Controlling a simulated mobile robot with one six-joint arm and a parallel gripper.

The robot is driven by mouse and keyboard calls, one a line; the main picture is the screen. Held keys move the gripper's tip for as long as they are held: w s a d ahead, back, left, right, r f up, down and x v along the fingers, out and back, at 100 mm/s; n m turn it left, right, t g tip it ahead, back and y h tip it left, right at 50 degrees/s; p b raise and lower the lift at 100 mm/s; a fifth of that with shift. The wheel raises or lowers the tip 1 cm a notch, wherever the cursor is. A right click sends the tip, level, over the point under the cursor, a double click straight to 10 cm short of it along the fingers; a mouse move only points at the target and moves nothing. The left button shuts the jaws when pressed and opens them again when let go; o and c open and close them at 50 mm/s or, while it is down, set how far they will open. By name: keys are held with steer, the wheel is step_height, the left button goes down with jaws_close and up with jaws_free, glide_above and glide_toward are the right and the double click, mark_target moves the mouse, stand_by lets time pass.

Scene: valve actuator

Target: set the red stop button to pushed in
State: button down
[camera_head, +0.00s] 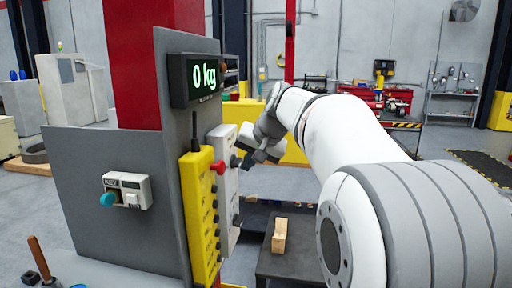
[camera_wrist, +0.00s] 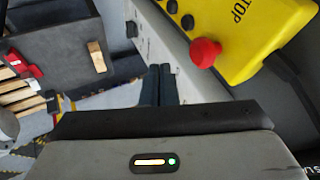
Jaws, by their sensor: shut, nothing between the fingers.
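The red stop button (camera_head: 220,167) sticks out from the upper part of a yellow control box (camera_head: 203,225) on the grey panel. In the wrist view the red button (camera_wrist: 206,53) is round and stands out from the yellow box (camera_wrist: 250,30), which is lettered "STOP". My gripper (camera_head: 238,162) is beside the white box, right of the red button in the head view. In the wrist view my gripper (camera_wrist: 160,70) has its dark fingers together with nothing between them. They point at the white box, left of the button and apart from it in the picture.
A white box (camera_head: 225,150) with dark knobs stands close beside the yellow box. A display (camera_head: 203,76) reading "0 kg" is above. A white switch box (camera_head: 128,191) with a teal knob is left. A wooden block (camera_head: 280,236) lies on a low dark table.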

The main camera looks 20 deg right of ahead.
mark_target(216, 167)
steer(key=shift+w+a+f+p, duration=0.1)
steer(key=shift+w+a+p, duration=0.15)
steer(key=shift+w+a, duration=0.25)
steer(key=shift+w+a+f+p, duration=0.1)
steer(key=shift+w+a+p, duration=0.15)
steer(key=shift+a, duration=0.5)
steer(key=shift+w+a+f+p, duration=0.1)
steer(key=shift+w+a+p, duration=0.1)
steer(key=shift+w+a, duration=0.35)
